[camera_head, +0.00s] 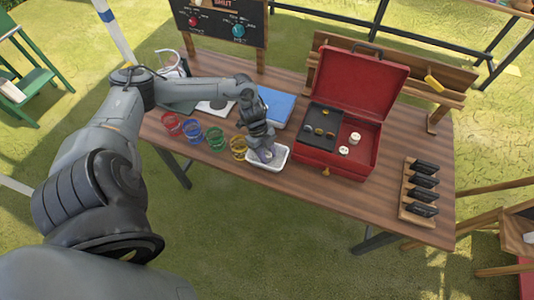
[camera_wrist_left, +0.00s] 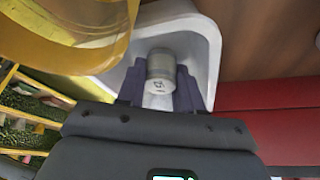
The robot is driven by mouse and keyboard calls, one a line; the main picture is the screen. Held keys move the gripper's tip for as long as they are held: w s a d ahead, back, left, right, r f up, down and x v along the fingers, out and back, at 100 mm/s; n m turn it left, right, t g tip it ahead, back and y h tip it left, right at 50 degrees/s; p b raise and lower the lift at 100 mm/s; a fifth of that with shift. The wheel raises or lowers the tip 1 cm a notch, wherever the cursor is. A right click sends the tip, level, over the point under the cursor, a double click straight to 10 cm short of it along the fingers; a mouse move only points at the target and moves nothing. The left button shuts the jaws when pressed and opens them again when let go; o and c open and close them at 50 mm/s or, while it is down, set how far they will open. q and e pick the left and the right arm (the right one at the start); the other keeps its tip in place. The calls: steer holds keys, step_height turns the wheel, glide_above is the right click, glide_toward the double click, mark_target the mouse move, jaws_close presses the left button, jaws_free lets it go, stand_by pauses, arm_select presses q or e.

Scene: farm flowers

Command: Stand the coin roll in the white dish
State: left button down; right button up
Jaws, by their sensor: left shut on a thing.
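The white dish (camera_head: 281,163) sits at the front edge of the wooden table, left of the red box. My left gripper (camera_head: 264,153) points down over the dish. In the left wrist view the gripper (camera_wrist_left: 160,92) is shut on the coin roll (camera_wrist_left: 161,68), a short pale grey cylinder with markings on its near end. The roll is between the two dark fingers, within the outline of the white dish (camera_wrist_left: 208,38). I cannot tell whether it touches the dish floor. In the head view the gripper mostly hides the roll. My right gripper is not in view.
A yellow cup (camera_head: 238,148) stands close to the dish's left, with green (camera_head: 215,138), blue (camera_head: 191,132) and red (camera_head: 171,123) cups further left. The open red box (camera_head: 325,175) is close on the right. A blue book (camera_head: 275,106) lies behind.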

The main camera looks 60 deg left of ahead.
arm_select(q)
steer(key=c, duration=1)
jaws_free()
steer(key=p+v, duration=0.1)
steer(key=v, duration=1.1)
steer(key=shift+r+p, duration=0.1)
steer(key=shift+p, duration=0.2)
